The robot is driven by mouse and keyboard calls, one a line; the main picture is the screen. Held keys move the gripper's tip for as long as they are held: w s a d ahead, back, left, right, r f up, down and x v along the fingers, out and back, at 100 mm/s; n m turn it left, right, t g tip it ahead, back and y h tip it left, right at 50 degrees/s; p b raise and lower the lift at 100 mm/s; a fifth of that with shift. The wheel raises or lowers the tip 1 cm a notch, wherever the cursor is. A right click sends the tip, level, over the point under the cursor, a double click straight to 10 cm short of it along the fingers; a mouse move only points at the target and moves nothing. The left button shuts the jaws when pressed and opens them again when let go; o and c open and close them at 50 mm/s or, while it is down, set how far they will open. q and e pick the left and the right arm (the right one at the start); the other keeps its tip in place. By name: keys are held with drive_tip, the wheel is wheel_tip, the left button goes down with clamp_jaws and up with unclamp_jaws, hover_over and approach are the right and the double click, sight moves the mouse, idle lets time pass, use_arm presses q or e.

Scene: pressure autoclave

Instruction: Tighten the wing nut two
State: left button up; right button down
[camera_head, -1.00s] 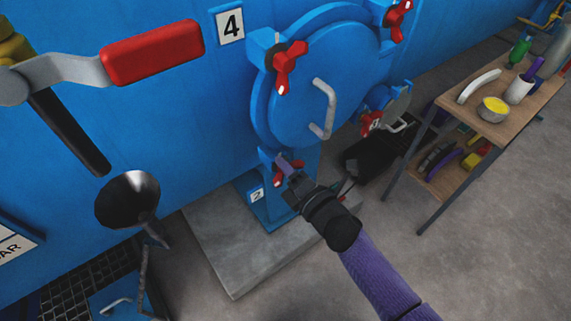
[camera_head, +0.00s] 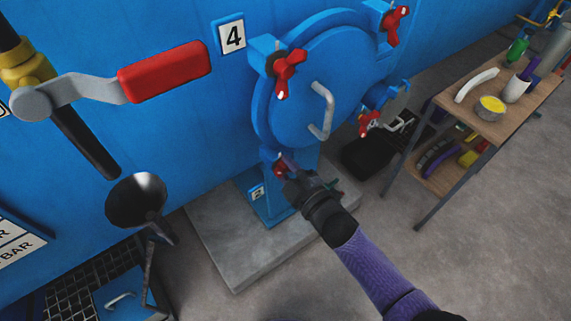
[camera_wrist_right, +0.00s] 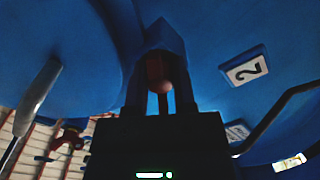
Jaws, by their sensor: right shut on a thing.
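The round blue autoclave door (camera_head: 310,85) has red wing nuts around its rim. The lower-left wing nut (camera_head: 279,170) is partly hidden by my right gripper (camera_head: 287,178). In the right wrist view, the fingers of my right gripper (camera_wrist_right: 160,98) close around the reddish nut (camera_wrist_right: 158,72), under a blue bracket near a plate marked 2 (camera_wrist_right: 246,69). The wrist picture is dark. Other red wing nuts sit at the upper left (camera_head: 289,72), upper right (camera_head: 396,24) and lower right (camera_head: 368,122) of the door. My left gripper is not in view.
A red-handled lever (camera_head: 165,71) and a dark funnel (camera_head: 136,200) are at the left. A wooden table (camera_head: 485,122) with cups and tools stands at the right. A black case (camera_head: 370,158) lies on the floor behind the arm.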

drive_tip(key=m, duration=0.5)
drive_tip(key=shift+m+p, duration=0.3)
drive_tip(key=shift+p, duration=0.05)
drive_tip(key=m, duration=0.5)
drive_tip(key=shift+f, duration=0.1)
drive_tip(key=shift+m, duration=0.3)
drive_tip(key=shift+c, duration=2.2)
unclamp_jaws()
drive_tip(key=p+v, duration=0.2)
drive_tip(key=v, duration=0.8)
drive_tip(key=shift+p, duration=0.35)
